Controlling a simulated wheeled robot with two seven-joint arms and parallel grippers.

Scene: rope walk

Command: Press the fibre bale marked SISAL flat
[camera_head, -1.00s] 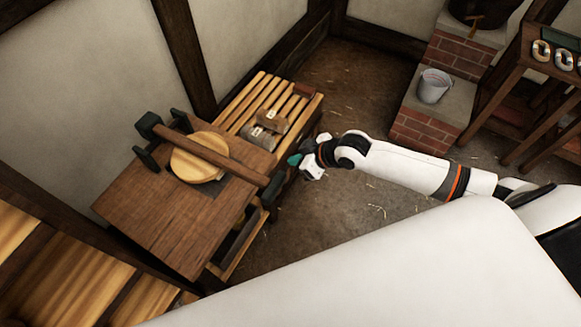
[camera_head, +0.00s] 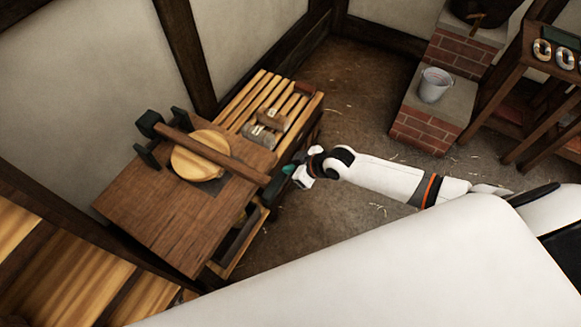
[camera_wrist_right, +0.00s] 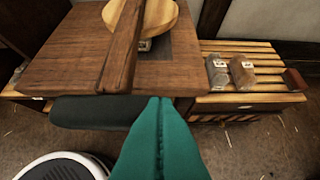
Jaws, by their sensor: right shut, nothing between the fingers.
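A wooden press lever (camera_head: 212,151) lies across a round wooden plate (camera_head: 197,158) on a brown bench. Its near end carries a dark green grip (camera_head: 273,187), which also shows in the wrist view (camera_wrist_right: 95,112). A small grey thing with a pale mark (camera_wrist_right: 145,45) shows under the plate's edge; I cannot read it. Two tagged bales, one grey (camera_head: 257,136) and one brown (camera_head: 271,119), lie on the slatted rack; their tags are unreadable. My right gripper (camera_head: 287,170), with teal fingers (camera_wrist_right: 160,105), is shut and empty, close beside the lever's grip. My left gripper is out of view.
The slatted rack (camera_head: 262,88) adjoins the bench (camera_head: 150,215). An open drawer (camera_head: 240,240) juts out below it. A brick step (camera_head: 425,130) with a bucket (camera_head: 435,85) and a wooden stand stand at right. The floor (camera_head: 350,120) between is clear.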

